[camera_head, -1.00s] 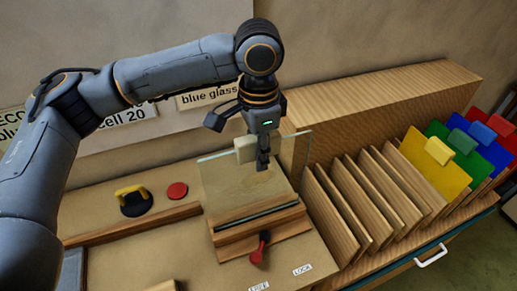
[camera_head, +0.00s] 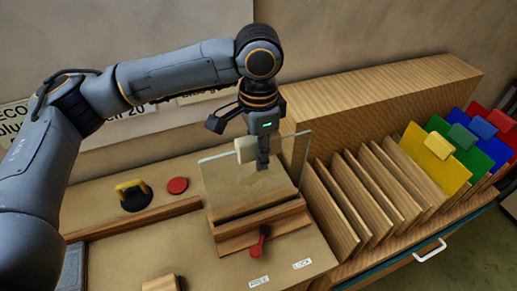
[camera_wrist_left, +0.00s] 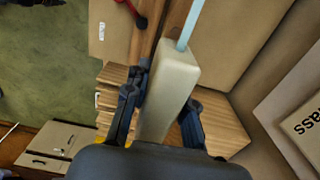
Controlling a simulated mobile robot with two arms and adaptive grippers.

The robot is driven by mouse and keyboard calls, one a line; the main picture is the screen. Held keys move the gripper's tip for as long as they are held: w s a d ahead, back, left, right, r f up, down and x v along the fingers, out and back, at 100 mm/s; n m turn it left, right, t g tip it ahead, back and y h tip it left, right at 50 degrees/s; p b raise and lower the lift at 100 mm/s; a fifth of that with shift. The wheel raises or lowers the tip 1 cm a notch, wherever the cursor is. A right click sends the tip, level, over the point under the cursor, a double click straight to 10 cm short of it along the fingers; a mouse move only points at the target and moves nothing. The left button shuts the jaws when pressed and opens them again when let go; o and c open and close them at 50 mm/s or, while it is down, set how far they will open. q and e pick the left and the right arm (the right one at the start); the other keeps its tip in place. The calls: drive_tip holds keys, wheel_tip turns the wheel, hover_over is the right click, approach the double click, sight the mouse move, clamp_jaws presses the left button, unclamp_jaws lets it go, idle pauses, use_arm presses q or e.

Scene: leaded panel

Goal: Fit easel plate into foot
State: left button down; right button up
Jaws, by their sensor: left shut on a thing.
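The easel plate (camera_head: 225,182) is a clear glass pane with a pale grip block (camera_head: 246,149) on its face. It stands nearly upright over the wooden foot (camera_head: 262,225). Its lower edge meets the foot's dark slot; I cannot tell how deep it sits. My left gripper (camera_head: 262,163) is shut on the grip block, above the foot. In the left wrist view the block (camera_wrist_left: 168,85) lies between the two fingers, with the pane's bluish edge (camera_wrist_left: 188,25) beyond it. A red lever (camera_head: 261,240) is on the foot's front. My right gripper is out of view.
Wooden dividers (camera_head: 345,200) stand close to the right, with yellow (camera_head: 435,163), green, blue and red panels beyond. A yellow-handled black suction cup (camera_head: 133,197) and a red disc (camera_head: 177,185) lie at left. FREE (camera_head: 259,281) and LOCK (camera_head: 302,264) labels are in front.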

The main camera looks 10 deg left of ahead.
use_arm(q)
drive_tip(key=shift+f, duration=1.5)
idle(0.4)
drive_tip(key=c, duration=1)
unclamp_jaws()
drive_tip(key=shift+s, duration=0.1)
wheel_tip(320, 180, up, 11)
drive_tip(key=shift+r, duration=0.45)
